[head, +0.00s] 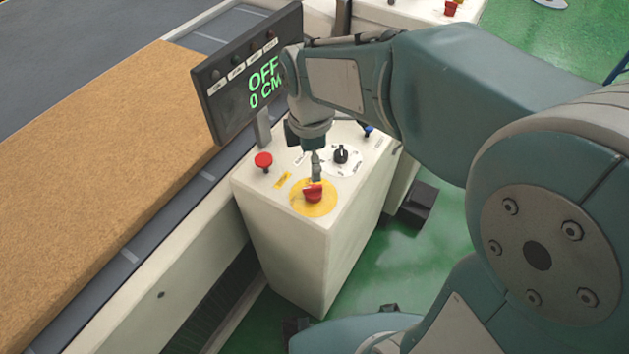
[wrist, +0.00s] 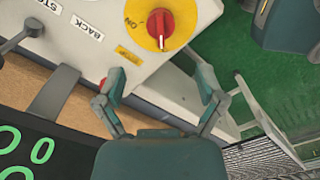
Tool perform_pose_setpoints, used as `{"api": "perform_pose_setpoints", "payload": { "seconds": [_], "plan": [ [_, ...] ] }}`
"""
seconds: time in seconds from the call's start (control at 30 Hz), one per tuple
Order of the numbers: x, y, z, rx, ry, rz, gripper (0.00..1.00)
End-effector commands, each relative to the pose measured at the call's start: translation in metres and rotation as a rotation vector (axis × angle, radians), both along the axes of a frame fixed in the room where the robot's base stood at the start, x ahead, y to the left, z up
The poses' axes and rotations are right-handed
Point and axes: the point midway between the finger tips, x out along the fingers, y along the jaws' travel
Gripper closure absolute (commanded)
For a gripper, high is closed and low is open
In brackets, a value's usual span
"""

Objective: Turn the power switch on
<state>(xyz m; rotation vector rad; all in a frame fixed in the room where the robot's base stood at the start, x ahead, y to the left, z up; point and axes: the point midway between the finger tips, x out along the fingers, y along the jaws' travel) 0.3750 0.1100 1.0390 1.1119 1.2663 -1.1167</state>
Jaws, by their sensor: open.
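The power switch (head: 313,193) is a red rotary knob on a yellow round plate on the sloped top of a white control box (head: 290,255). In the wrist view the red knob (wrist: 160,24) sits at the top edge on its yellow disc, partly cut off, with an "ON" mark to its left. My gripper (head: 316,170) is above the panel, just behind the knob in the head view. In the wrist view my gripper (wrist: 163,92) has its two fingers spread, empty and apart from the knob. The display (head: 262,85) reads "OFF" and "0 CM".
A red push button (head: 263,160) and a black selector knob (head: 341,154) stand on the same panel. A blue button (head: 367,130) is at its far side. A brown mattress (head: 95,150) lies on the conveyor at left. Green floor is right of the box.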

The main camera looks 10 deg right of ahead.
Motion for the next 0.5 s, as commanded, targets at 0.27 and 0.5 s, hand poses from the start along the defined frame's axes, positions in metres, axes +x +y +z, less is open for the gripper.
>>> {"api": "perform_pose_setpoints", "payload": {
  "seconds": [0.27, 0.5],
  "plan": [
    [-0.001, -0.005, -0.052, 0.003, 0.005, -0.004, 0.11],
    [0.0, -0.004, -0.085, 0.003, 0.002, -0.004, 0.11]
  ]
}}
